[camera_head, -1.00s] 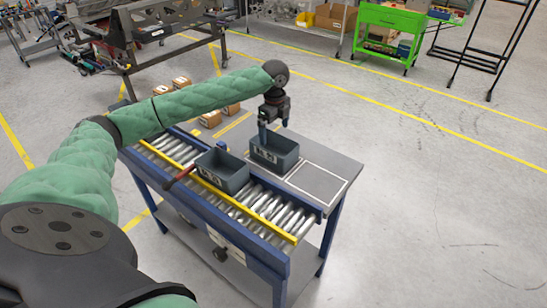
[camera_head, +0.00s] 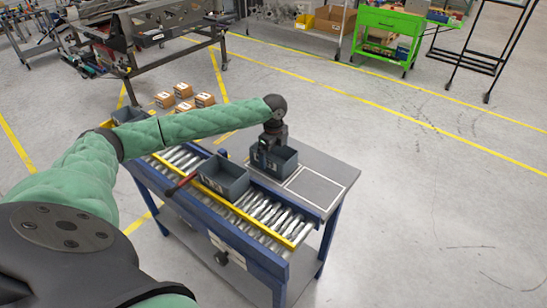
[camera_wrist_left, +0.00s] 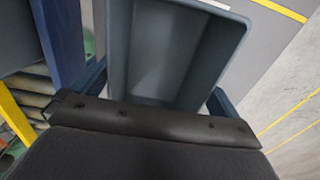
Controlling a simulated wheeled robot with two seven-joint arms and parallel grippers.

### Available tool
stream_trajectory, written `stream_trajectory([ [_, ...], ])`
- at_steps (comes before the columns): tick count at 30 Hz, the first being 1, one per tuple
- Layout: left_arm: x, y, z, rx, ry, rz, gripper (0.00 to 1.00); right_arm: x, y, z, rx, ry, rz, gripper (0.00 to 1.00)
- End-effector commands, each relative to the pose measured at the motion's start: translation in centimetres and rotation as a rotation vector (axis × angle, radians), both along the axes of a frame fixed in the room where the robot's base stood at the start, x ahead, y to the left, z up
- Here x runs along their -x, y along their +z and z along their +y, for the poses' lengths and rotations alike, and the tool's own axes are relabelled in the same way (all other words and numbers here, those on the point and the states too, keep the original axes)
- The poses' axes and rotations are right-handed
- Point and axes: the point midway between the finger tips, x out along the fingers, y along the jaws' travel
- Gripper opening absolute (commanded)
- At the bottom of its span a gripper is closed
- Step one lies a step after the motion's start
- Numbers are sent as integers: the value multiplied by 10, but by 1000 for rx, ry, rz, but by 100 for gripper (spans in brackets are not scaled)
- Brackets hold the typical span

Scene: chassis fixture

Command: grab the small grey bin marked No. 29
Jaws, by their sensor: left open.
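A small grey bin (camera_head: 287,162) stands on the grey table top beside the roller conveyor. A second grey bin (camera_head: 222,177) sits on the conveyor to its left. The number on either bin is too small to read. My left gripper (camera_head: 264,158) is open, pointing down at the near left side of the table-top bin and hiding part of it. In the left wrist view this bin (camera_wrist_left: 175,50) lies between the two spread fingers; I cannot tell whether they touch it. My right gripper is not in view.
A yellow rail (camera_head: 222,206) runs along the conveyor, with a red bar (camera_head: 181,185) by the left bin. A framed outline (camera_head: 315,187) on the table right of the bin is empty. Another grey bin (camera_head: 128,114) and several cartons (camera_head: 183,90) show behind my arm.

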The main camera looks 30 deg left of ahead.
Motion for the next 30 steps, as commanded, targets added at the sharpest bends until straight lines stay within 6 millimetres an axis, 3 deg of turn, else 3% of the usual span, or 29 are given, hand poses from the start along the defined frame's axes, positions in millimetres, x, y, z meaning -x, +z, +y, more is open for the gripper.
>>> stream_trajectory([
  [10,0,-6,0,-1,-1,0,100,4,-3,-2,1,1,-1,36],
  [16,0,-6,0,-1,0,0,63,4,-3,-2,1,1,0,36],
  [28,-1,0,1,-1,0,-2,62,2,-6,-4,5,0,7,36],
  [30,-1,5,1,-2,0,-2,62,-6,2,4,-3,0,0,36],
])
